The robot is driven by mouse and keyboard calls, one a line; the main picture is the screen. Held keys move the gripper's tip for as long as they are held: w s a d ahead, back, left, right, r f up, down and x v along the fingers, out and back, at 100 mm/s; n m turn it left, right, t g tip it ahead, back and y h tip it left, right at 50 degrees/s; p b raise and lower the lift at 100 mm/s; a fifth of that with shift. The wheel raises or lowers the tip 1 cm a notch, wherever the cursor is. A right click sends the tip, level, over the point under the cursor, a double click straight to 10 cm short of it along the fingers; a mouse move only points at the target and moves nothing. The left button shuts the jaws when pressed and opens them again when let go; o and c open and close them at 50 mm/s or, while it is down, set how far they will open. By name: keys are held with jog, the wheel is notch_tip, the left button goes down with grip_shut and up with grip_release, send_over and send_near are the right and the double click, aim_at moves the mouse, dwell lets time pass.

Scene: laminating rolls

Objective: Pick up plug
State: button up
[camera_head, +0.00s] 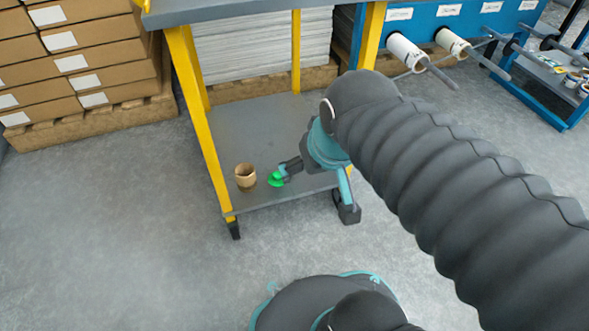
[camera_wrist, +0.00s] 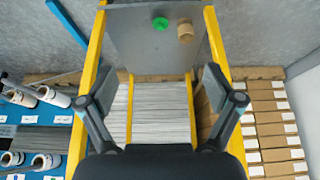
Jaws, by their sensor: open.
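The green plug (camera_head: 275,180) lies on the grey lower shelf (camera_head: 258,120) of a yellow-framed cart, near its front edge. It also shows at the top of the wrist view (camera_wrist: 160,23), as a small round green piece. My gripper (camera_head: 287,171) is close beside the plug on its right in the head view. In the wrist view my gripper (camera_wrist: 159,82) has its two fingers wide apart with nothing between them, and the plug lies beyond the fingertips. My arm partly hides the shelf's right side.
A brown cardboard core (camera_head: 245,176) stands just left of the plug, and shows near it in the wrist view (camera_wrist: 185,31). Yellow cart posts (camera_head: 202,125) flank the shelf. Stacked boxes (camera_head: 75,55) are at back left. A blue roll rack (camera_head: 470,22) is at back right. The left floor is clear.

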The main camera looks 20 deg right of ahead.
jog(key=w+g, duration=0.1)
jog(key=w, duration=0.6)
jog(key=g+p, duration=0.4)
send_over(277, 174)
notch_tip(277, 174, down, 22)
notch_tip(277, 174, down, 14)
jog(key=b, duration=0.2)
jog(key=shift+b, duration=0.35)
jog(key=shift+r, duration=0.1)
jog(key=c, duration=1.5)
jog(key=shift+s, duration=0.1)
jog(key=c, duration=0.4)
